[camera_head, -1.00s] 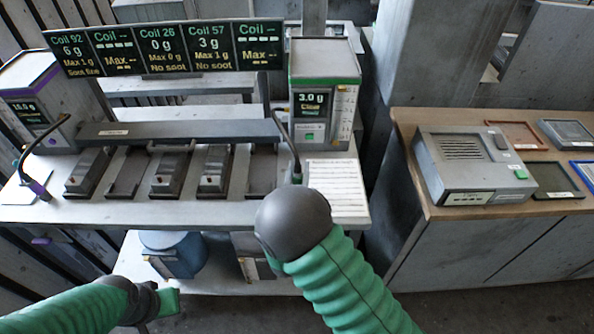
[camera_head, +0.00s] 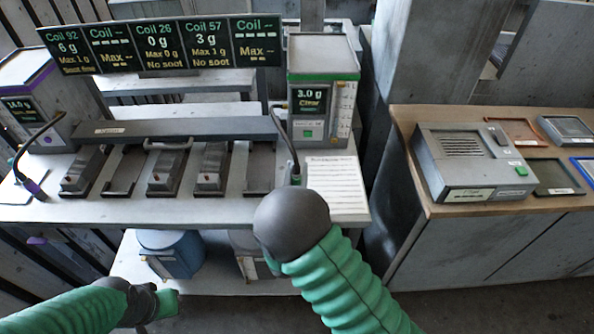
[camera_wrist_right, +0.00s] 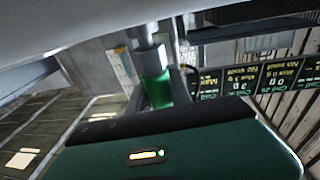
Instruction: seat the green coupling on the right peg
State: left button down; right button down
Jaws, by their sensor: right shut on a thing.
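The green coupling (camera_wrist_right: 157,88) is between the fingers of my right gripper (camera_wrist_right: 160,93), which is shut on it. A grey metal cylinder (camera_wrist_right: 148,50) lines up with the coupling and meets its end; I cannot tell whether this is the right peg. In the head view a bit of the coupling (camera_head: 296,179) shows at the end of a dark hose, by the right machine; my own round wrist hides most of the gripper. My left gripper (camera_head: 162,303) is low at the left, away from the bench, with its jaws unclear.
The right machine (camera_head: 324,90) with a green stripe stands behind the coupling, with a paper sheet (camera_head: 336,185) beside it. Several dark slots and blocks (camera_head: 212,170) line the bench to the left. A purple coupling (camera_head: 35,188) is at the far left. A wooden-topped counter (camera_head: 415,200) stands at the right.

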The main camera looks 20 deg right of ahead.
jog(key=shift+f+b, duration=0.45)
jog(key=shift+f, duration=0.15)
jog(key=c, duration=1.1)
grip_release()
